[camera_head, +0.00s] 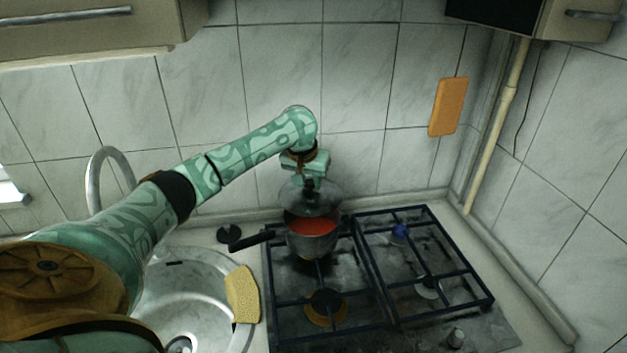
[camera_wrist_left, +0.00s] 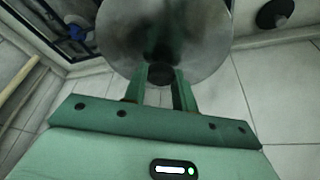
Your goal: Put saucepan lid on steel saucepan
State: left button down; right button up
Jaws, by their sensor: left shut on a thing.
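The steel saucepan (camera_head: 312,244) stands on the stove's back left burner, with red contents showing inside and its dark handle pointing left. The saucepan lid (camera_head: 322,204) is a round, see-through disc above the back part of the pan, and the front of the opening is uncovered. My left gripper (camera_head: 309,183) is above the lid and shut on its knob. In the left wrist view the lid (camera_wrist_left: 165,30) fills the top middle, with its dark knob between the fingers of my left gripper (camera_wrist_left: 162,80). The lid hides the pan there. My right gripper is not in view.
The stove (camera_head: 435,225) has black grates and a blue item (camera_head: 400,232) at the back right. A sink (camera_head: 190,290) and yellow sponge (camera_head: 242,293) lie left of it. A black round item (camera_head: 229,234) is near the pan handle. The tiled wall is close behind.

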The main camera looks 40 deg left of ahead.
pick_arm(q)
jog(key=shift+m, duration=0.4)
jog(key=shift+w+m, duration=0.15)
jog(key=shift+m, duration=0.15)
jog(key=shift+w+d+h, duration=0.1)
jog(key=shift+d+h, duration=0.1)
jog(key=shift+h, duration=0.1)
jog(key=shift+a, duration=0.1)
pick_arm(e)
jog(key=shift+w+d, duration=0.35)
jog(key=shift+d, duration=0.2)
